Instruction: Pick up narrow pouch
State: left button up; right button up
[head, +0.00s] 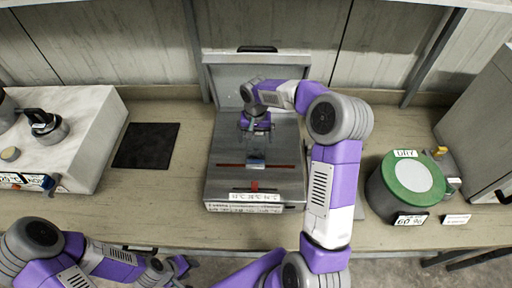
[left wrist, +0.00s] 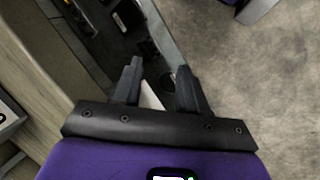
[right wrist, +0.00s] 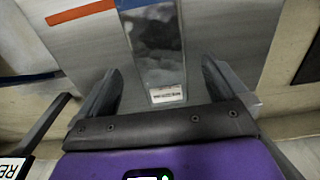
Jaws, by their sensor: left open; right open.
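The narrow pouch (right wrist: 155,45) is a greyish, see-through strip with a white printed label (right wrist: 166,93) at its near end. In the head view only a small pale part of the pouch (head: 257,164) shows, on the metal bed of the open box. My right gripper (head: 256,125) is open above the bed. In the right wrist view the pouch lies between the two spread fingers (right wrist: 160,70), apart from both. My left gripper (head: 180,268) is open and empty, low at the front left. The left wrist view shows its spread fingers (left wrist: 159,68) and the floor.
The open metal box (head: 225,185) has a raised lid (head: 230,75) behind my right arm. A black mat (head: 147,146) lies to its left, beside a pale appliance (head: 85,110). A green-lidded DRY container (head: 410,178) stands at right. The bench between mat and box is clear.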

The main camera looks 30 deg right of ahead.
aim_at(256, 145)
notch_tip(256, 145, down, 4)
jog(key=shift+d+f, duration=0.1)
jog(key=shift+f, duration=0.05)
jog(key=c, duration=1.2)
